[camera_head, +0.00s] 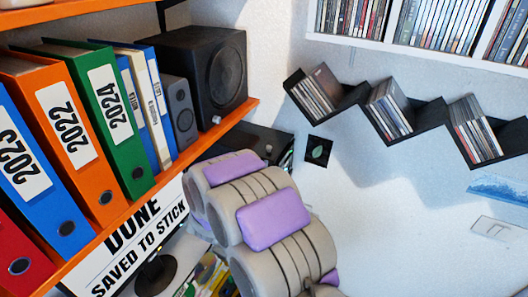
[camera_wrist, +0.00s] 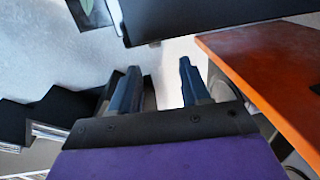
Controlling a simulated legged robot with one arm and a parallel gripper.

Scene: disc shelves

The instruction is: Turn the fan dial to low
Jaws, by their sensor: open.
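My gripper (camera_wrist: 159,80) shows in the wrist view with its two dark fingers apart and nothing between them. In the head view my grey and purple arm hides it. A black box-like body (camera_head: 258,139) shows partly behind my arm in the head view, with a small round knob on it and a grille at its right end. I cannot tell whether this is the fan and its dial. A black body (camera_wrist: 215,14) also spans the top of the wrist view, beyond the fingertips. No low marking is readable.
An orange shelf (camera_head: 150,188) with binders (camera_head: 70,125), a small grey speaker (camera_head: 179,111) and a large black speaker (camera_head: 205,70) stands left of my arm. An orange-brown board (camera_wrist: 262,65) lies right of the fingers. Black zigzag disc shelves (camera_head: 345,98) hang on the right wall.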

